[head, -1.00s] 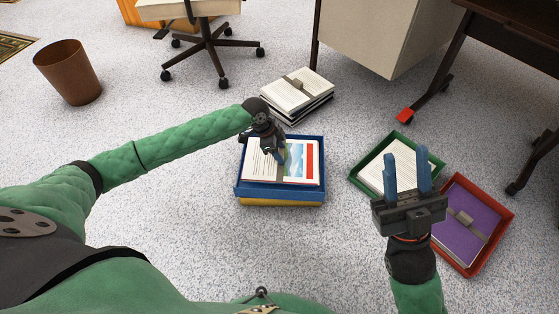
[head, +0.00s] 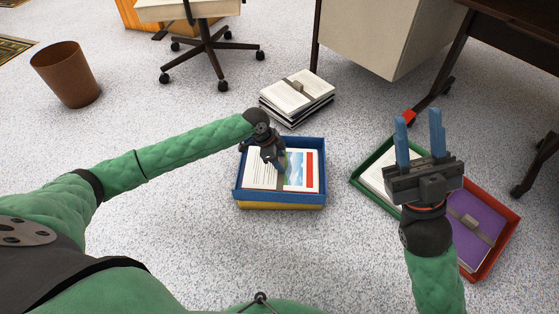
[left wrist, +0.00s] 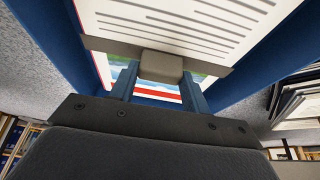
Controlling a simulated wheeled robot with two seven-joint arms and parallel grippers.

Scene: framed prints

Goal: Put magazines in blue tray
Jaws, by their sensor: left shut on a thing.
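The blue tray (head: 280,199) sits on the floor in the middle of the head view, on top of a yellow tray (head: 282,206). A strapped magazine bundle (head: 302,172) with a white, blue and red cover lies inside it. My left gripper (head: 281,164) reaches down into the tray. In the left wrist view its fingers (left wrist: 158,88) are shut on the beige block (left wrist: 160,66) of the bundle's grey strap, between the blue tray walls (left wrist: 62,50). My right gripper (head: 418,115) is open and empty, raised in front of the green tray.
A strapped stack of magazines (head: 300,88) lies on the floor behind the blue tray. A green tray (head: 364,180) with papers and a red tray (head: 500,250) with a purple strapped bundle (head: 475,222) stand at right. A brown bin (head: 66,75), chair and desk stand farther back.

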